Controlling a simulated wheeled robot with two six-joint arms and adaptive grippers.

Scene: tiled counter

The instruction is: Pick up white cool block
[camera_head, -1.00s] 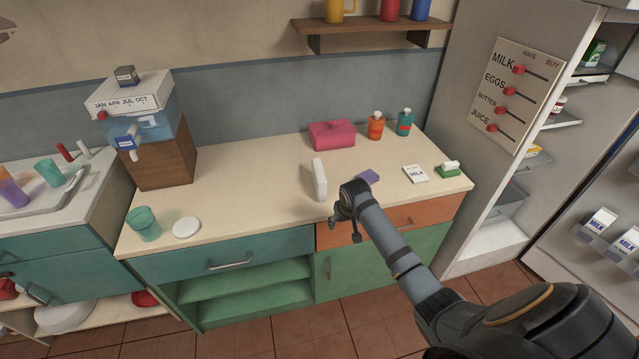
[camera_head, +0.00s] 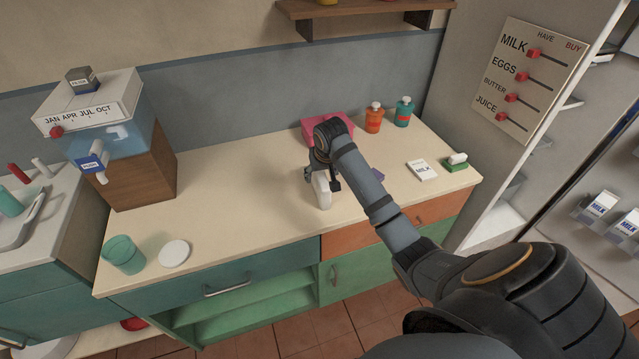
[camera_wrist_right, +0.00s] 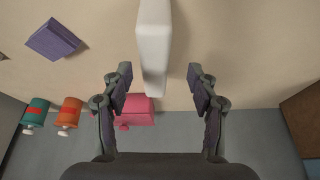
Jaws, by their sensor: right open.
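The white cool block (camera_head: 321,190) stands upright on the cream counter. In the head view my right gripper (camera_head: 322,176) is above it and hides its upper part. In the right wrist view the white block (camera_wrist_right: 153,45) reaches in from the top edge, and its near end lies between the two open fingers of my right gripper (camera_wrist_right: 158,88). Space shows between the block and each finger, so neither seems to touch it. My left gripper is in neither view.
Behind the block is a pink case (camera_head: 313,124), with orange (camera_head: 373,118) and teal (camera_head: 403,112) bottles beside it. A purple block (camera_wrist_right: 53,39) lies nearby. A milk card (camera_head: 422,170) and green item (camera_head: 455,162) lie to the right. The counter's left half holds a cup (camera_head: 124,254) and white disc (camera_head: 174,254).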

